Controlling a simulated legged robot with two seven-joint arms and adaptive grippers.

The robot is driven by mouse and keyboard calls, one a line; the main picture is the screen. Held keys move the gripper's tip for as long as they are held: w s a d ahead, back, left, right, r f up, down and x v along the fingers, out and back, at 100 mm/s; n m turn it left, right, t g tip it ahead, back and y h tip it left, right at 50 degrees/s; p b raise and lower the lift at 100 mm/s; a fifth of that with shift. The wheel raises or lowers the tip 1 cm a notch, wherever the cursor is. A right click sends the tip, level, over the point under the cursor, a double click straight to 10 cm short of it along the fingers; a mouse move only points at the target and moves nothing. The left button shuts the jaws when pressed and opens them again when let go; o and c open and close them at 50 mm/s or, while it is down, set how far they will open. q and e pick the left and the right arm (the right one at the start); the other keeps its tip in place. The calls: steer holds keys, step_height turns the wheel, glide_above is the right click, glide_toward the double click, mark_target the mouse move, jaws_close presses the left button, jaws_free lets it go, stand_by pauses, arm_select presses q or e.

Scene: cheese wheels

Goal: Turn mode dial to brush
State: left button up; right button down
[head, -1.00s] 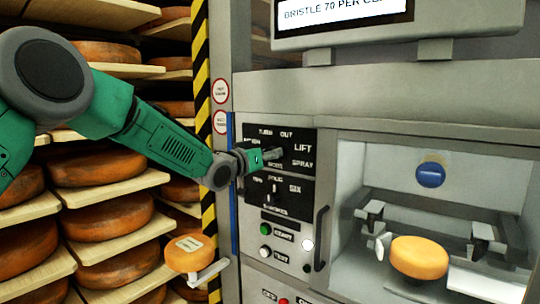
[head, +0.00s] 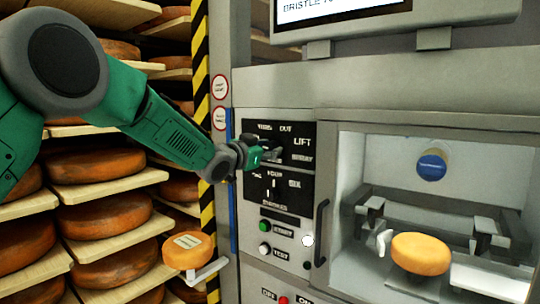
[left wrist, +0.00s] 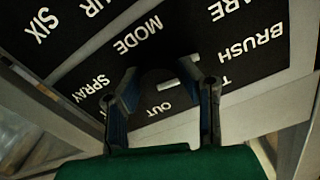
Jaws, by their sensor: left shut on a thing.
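My left gripper (head: 268,155) reaches in from the left to the black mode panel (head: 302,128) on the grey machine. In the head view it covers the mode dial, and the legible words there include OUT, LIFT and SPRAY. In the left wrist view, the gripper (left wrist: 167,92) has one finger on each side of the dark mode dial (left wrist: 160,78), shut on it. A white mark shows on the dial, lying roughly across the picture. The BRUSH label (left wrist: 250,42) is to the right, MODE above, SPRAY to the left and OUT below. Which label the mark points to is unclear. My right gripper is out of view.
A second dial (head: 273,183) is just below, with start (head: 264,227) and test (head: 265,250) buttons under it. A vertical handle (head: 321,230) stands to the right. A cheese wheel (head: 420,254) sits in the machine's bay. Shelves of cheese fill the left.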

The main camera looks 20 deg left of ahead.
arm_select(q)
steer(key=shift+f+m+b, duration=0.1)
steer(key=shift+m+b, duration=0.45)
steer(key=shift+m, duration=0.75)
steer(key=o, duration=1.1)
steer(key=shift+s, duration=0.1)
steer(key=shift+s+a, duration=0.15)
steer(key=shift+s, duration=0.15)
steer(key=v, duration=1.1)
